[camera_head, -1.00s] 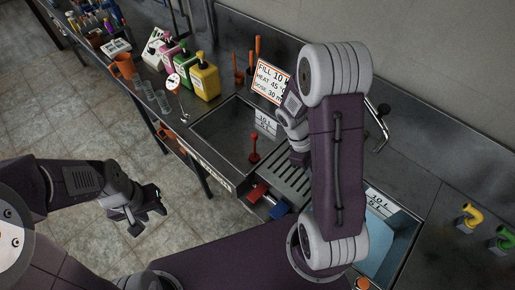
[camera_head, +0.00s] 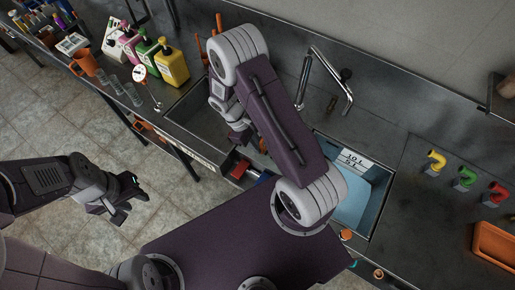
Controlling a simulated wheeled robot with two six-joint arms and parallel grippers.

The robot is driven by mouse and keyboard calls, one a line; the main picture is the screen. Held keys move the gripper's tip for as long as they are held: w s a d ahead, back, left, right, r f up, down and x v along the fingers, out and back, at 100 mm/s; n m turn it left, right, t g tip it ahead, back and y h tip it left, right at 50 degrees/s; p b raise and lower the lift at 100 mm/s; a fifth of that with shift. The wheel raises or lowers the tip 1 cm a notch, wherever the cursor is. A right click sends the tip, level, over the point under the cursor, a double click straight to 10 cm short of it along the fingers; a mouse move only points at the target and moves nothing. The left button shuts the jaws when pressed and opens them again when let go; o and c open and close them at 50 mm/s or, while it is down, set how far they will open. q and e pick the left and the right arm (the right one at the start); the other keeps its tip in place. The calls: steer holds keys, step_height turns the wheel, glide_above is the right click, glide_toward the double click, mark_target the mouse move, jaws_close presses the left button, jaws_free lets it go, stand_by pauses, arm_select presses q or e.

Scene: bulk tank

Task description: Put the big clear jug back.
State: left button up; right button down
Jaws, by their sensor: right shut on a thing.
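I cannot make out a big clear jug for certain. Three clear vessels (camera_head: 121,89) stand in a row on the left counter, and all look small. My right gripper (camera_head: 240,136) is low over the left sink, partly hidden behind its own arm. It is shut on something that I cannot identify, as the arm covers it. My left gripper (camera_head: 136,192) hangs over the floor in front of the counter, looks open and holds nothing visible.
A tap (camera_head: 335,75) stands behind the right sink (camera_head: 357,188), which holds bluish liquid. Coloured valves (camera_head: 465,178) stand at right.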

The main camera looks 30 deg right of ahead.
step_height(320, 180, down, 4)
steer(key=shift+r+p, duration=0.1)
steer(key=shift+p, duration=0.5)
steer(key=shift+w+f, duration=0.15)
steer(key=shift+f, duration=0.15)
steer(key=c, duration=1.4)
jaws_free()
steer(key=shift+c, duration=0.2)
